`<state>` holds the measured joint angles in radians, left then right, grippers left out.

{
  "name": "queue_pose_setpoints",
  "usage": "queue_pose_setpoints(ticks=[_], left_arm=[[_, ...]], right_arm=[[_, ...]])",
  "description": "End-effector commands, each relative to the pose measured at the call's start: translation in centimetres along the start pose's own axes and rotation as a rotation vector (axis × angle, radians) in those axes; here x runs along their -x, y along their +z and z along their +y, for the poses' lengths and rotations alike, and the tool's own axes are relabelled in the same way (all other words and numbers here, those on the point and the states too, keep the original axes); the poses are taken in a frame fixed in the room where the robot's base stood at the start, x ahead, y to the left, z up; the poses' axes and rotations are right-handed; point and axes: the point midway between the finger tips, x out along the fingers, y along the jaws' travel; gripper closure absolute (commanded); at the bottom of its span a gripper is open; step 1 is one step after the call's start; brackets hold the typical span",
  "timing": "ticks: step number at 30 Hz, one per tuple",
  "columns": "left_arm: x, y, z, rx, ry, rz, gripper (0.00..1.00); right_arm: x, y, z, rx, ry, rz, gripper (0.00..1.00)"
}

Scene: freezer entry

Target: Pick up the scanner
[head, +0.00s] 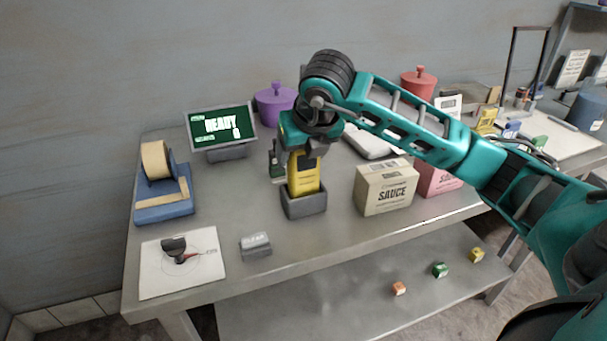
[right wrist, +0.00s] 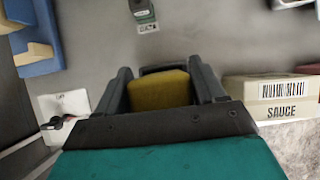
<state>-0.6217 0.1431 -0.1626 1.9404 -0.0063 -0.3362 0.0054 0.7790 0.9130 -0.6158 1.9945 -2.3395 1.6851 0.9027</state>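The yellow scanner (head: 305,175) stands upright in a grey holder (head: 304,204) on the metal table. My right gripper (head: 302,148) is directly above it, pointing down, with its fingers at the scanner's upper part. In the right wrist view, the yellow top of the scanner (right wrist: 160,90) lies between the two fingers of my right gripper (right wrist: 162,82). The fingers are very close to its sides; I cannot tell whether they press on it. The scanner's lower end is hidden inside the holder. My left gripper is not in view.
A dark green device (head: 276,164) stands just behind the holder. A sauce box (head: 385,190) is to the right, a monitor (head: 222,130) behind left, a tape dispenser (head: 162,185) far left. A grey block (head: 256,245) and white plate (head: 183,262) are in front left.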

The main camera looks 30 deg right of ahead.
Motion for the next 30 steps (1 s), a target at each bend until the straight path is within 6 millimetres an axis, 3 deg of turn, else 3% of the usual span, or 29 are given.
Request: queue_pose_setpoints(ticks=[2, 18, 30], left_arm=[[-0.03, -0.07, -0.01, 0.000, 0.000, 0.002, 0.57], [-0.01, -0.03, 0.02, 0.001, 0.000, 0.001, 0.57], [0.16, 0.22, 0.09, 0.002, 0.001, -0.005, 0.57]], right_arm=[[0.03, 0.02, 0.01, 0.000, 0.000, -0.001, 0.39], [0.05, 0.03, 0.00, 0.000, 0.000, -0.001, 0.91], [0.79, 0.56, 0.01, -0.002, 0.001, -0.005, 0.92]])
